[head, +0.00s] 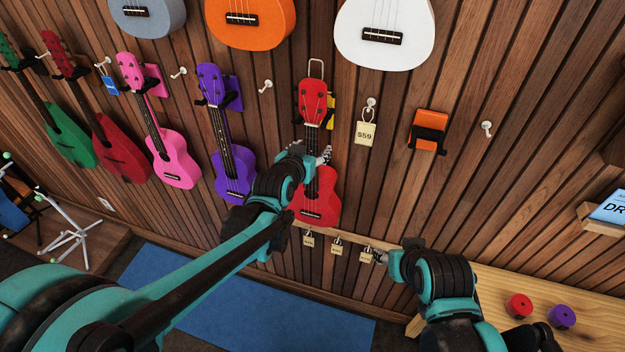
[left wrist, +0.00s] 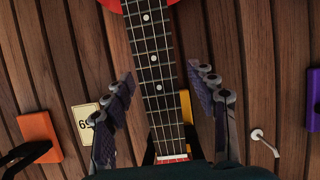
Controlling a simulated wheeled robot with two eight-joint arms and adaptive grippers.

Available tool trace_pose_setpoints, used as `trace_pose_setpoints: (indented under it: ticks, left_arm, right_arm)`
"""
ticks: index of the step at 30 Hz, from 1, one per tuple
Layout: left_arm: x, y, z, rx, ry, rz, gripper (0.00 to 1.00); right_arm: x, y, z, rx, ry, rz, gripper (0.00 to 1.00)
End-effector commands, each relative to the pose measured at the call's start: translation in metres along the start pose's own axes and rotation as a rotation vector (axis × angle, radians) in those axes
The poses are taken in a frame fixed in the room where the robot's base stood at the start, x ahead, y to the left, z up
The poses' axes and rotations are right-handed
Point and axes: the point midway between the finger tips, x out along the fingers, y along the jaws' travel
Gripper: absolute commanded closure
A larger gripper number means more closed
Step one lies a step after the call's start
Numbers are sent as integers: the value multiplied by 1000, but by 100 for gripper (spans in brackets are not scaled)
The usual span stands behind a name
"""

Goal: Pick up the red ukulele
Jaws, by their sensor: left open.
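The bright red ukulele (head: 319,205) hangs upright on the slatted wall, its red headstock at the top in a wall hanger. My left gripper (head: 311,153) is at its neck, below the headstock, and partly hides neck and upper body. In the left wrist view, the fingers of my left gripper (left wrist: 160,85) are open, one on each side of the dark neck of the red ukulele (left wrist: 150,55), with gaps on both sides. A bit of its red body shows at the top there. My right gripper (head: 396,250) is low and to the right, apart from the ukulele; its jaw opening is unclear.
Purple (head: 233,172), pink (head: 172,158), dark red (head: 120,150) and green (head: 70,138) ukuleles hang to the left. A price tag (head: 365,133) and an orange holder (head: 428,130) are to the right. A wooden bench (head: 590,338) stands at lower right.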

Motion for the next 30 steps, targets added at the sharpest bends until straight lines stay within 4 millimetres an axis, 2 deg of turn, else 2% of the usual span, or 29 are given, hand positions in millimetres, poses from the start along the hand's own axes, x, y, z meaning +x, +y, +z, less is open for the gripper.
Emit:
trace_pose_setpoints:
  ticks: [3,6,14,17,21,30]
  left_arm:
    - [20,0,-1,0,0,0,43]
    - [30,0,-1,0,0,-1,43]
    - [33,0,-1,0,-1,-1,43]
    - [33,0,-1,0,-1,-1,64]
    - [33,0,-1,0,-1,-1,100]
    - [33,0,-2,0,0,-1,100]
  right_arm:
    - [2,0,2,0,0,0,54]
    - [3,0,2,0,0,0,54]
    - [3,0,2,0,0,0,54]
    - [3,0,2,0,0,0,54]
    - [3,0,2,0,0,0,54]
    - [3,0,2,0,0,0,54]
